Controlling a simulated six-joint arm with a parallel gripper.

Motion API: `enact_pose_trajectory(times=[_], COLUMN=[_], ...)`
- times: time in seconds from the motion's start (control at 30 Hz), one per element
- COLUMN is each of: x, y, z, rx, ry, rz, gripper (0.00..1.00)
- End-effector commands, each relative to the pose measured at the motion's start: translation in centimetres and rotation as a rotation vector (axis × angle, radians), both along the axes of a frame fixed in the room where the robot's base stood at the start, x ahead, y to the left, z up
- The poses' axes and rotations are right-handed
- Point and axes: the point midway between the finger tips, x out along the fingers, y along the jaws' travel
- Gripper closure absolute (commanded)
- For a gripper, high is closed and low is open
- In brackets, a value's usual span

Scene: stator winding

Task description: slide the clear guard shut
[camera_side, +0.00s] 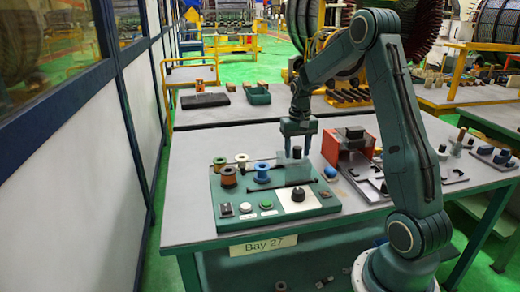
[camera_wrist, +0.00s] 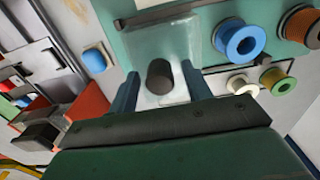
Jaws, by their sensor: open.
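The clear guard (camera_wrist: 180,35) is a faint see-through sheet on the teal control panel (camera_side: 228,203), beside the blue spool (camera_side: 262,172). It is hard to make out in the side view. A dark round knob (camera_wrist: 158,77) stands at the guard's edge over a pale patch; whether it is fixed to the guard I cannot tell. My gripper (camera_side: 297,153) is open, pointing down at the panel's back right. Its two fingers stand on either side of the knob, with gaps showing in the wrist view (camera_wrist: 163,85).
Brown, orange and green spools stand at the panel's left and back. A white plate (camera_side: 298,208) with a black knob (camera_side: 298,194) and several buttons are at the front. A red-sided block (camera_side: 350,146) stands close on the right. Bare grey table (camera_side: 190,205) lies left.

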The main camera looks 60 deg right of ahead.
Motion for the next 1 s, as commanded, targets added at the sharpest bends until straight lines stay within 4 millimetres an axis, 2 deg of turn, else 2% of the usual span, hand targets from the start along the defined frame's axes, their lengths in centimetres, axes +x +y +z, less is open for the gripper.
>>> enact_pose_trajectory(times=[0.1,0.27,0.3,1.0], x=[0.0,0.0,0.0,1.2], y=[0.0,0.0,0.0,1.2], z=[0.0,0.0,0.0,0.0], rx=[0.0,0.0,0.0,0.001], ry=[0.0,0.0,0.0,0.001], rz=[0.0,0.0,0.0,0.002], gripper=[0.51,0.82,0.84,0.84])
